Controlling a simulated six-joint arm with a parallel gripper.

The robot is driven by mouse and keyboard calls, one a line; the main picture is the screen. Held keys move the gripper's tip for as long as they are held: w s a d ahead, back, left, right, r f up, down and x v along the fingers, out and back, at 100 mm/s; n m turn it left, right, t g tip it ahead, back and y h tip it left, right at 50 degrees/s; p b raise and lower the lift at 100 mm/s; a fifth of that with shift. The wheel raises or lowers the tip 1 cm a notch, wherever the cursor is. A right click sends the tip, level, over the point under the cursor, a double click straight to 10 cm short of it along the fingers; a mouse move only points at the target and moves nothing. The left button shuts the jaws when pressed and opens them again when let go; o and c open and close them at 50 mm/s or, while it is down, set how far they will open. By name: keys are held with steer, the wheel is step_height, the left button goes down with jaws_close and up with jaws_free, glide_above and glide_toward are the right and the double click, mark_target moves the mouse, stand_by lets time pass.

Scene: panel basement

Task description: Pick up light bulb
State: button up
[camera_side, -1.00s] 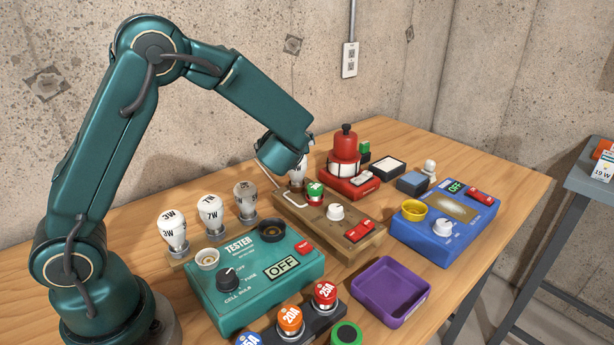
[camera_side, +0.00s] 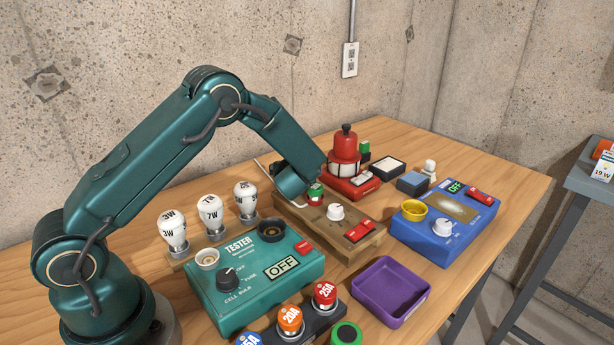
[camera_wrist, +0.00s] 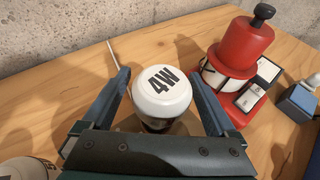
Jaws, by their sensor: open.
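A white light bulb (camera_wrist: 162,92) marked 4W is seen from above in the wrist view. My gripper (camera_wrist: 162,74) is open, with one finger on each side of this bulb. Gaps show between the bulb and both fingers. In the side view my gripper (camera_side: 298,190) is low over the back end of the wooden board (camera_side: 322,228), and the 4W bulb is hidden behind it. Several other bulbs, among them a 3W bulb (camera_side: 172,230) and a 7W bulb (camera_side: 211,213), stand upright in a row at the left.
A teal tester (camera_side: 255,285) is in front of the bulb row. A red lamp (camera_side: 344,155) stands close behind and right of my gripper. A blue device (camera_side: 440,235) and an empty purple tray (camera_side: 390,290) are to the right. A thin rod (camera_wrist: 112,55) is near the left finger.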

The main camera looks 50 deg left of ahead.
steer(key=c, duration=1.5)
steer(key=shift+o, duration=0.2)
steer(key=shift+r, duration=0.15)
steer(key=shift+r, duration=0.65)
step_height(320, 180, up, 3)
steer(key=shift+f, duration=0.1)
steer(key=s+a+r, duration=0.6)
steer(key=s+a, duration=0.1)
steer(key=s, duration=0.2)
steer(key=shift+a+r, duration=0.3)
steer(key=shift+r, duration=0.05)
